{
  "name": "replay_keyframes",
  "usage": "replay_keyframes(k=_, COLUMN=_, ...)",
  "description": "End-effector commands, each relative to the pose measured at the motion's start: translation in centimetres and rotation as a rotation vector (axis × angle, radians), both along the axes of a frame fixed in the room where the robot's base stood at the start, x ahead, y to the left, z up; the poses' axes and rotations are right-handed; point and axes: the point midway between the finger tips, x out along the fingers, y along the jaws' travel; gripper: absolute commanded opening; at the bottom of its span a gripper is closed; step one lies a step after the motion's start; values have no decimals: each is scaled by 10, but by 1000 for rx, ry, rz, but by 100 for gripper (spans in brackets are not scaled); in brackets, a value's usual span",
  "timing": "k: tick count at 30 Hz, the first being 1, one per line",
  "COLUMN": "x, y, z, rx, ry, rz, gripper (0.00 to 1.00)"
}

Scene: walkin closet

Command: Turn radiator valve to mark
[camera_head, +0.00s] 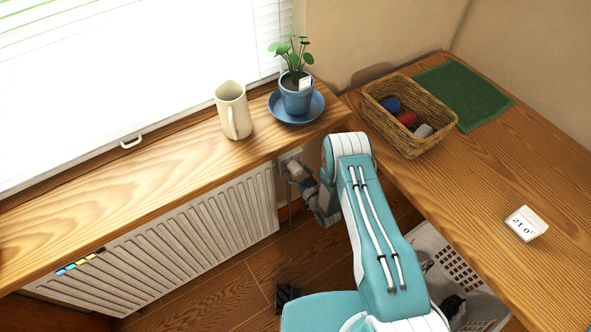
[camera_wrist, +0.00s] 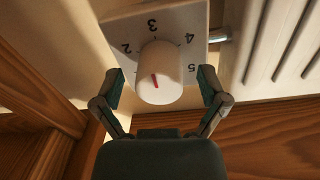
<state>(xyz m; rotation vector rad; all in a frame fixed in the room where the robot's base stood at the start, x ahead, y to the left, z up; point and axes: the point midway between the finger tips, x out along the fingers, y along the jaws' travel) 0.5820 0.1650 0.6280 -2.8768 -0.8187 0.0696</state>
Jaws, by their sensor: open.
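The radiator valve is a white round knob (camera_wrist: 160,68) with a short red line on its face, in the wrist view. It stands out from a pale dial plate (camera_wrist: 122,28) with the numbers 2, 3, 4 and 5 visible. The red line sits low on the face, slightly tilted, away from the 3 at the top. My gripper (camera_wrist: 161,88) is open, one finger on each side of the knob with a gap at both. In the head view the dial plate (camera_head: 291,157) shows at the radiator's right end, and my gripper (camera_head: 301,178) partly hides the knob.
The white radiator (camera_head: 190,235) is left of the valve, under a wooden sill (camera_head: 110,200) with a cream jug (camera_head: 232,112) and a potted plant (camera_head: 296,92). The wooden counter (camera_head: 470,185) at right holds a wicker basket (camera_head: 440,133) and a 21.0° display (camera_head: 526,224).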

Motion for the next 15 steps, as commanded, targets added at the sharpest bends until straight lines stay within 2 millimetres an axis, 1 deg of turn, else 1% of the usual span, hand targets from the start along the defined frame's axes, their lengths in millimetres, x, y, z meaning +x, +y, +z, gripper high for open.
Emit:
replay_keyframes(k=12, x=-70, y=-44, z=-1, rx=1, ry=5, rz=-3, gripper=93)
replay_keyframes(k=15, x=-83, y=-52, z=-1, rx=-1, ry=3, rz=-2, gripper=93)
